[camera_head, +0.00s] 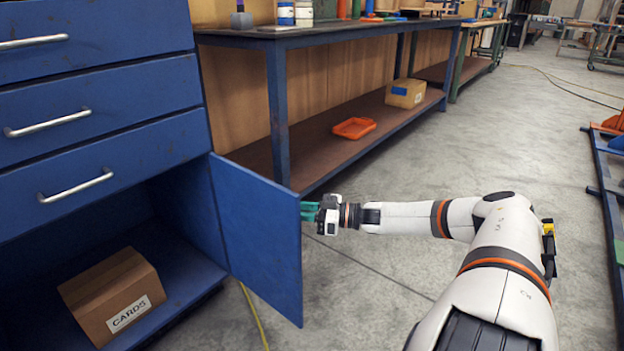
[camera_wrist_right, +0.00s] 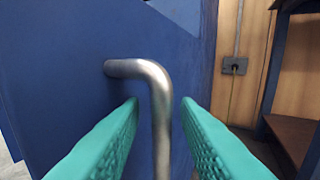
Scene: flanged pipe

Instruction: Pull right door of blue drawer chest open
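The blue drawer chest (camera_head: 95,115) stands at the left of the head view, with its lower compartment exposed. Its right door (camera_head: 258,235) is swung outward, hinged near the chest's right side. The door's outer face fills the left of the wrist view (camera_wrist_right: 60,60). A bent metal door handle (camera_wrist_right: 160,90) shows there, but the door hides it in the head view. My right gripper (camera_head: 309,212) is at the door's free edge, on the outer side. In the wrist view its teal fingers (camera_wrist_right: 160,106) are open around the handle's upright bar, with gaps on both sides.
A cardboard box (camera_head: 112,296) labelled CARDS lies in the lower compartment. A workbench (camera_head: 279,115) with an orange tray (camera_head: 354,128) on its lower shelf stands behind the door. Concrete floor (camera_head: 480,145) is clear to the right of the workbench.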

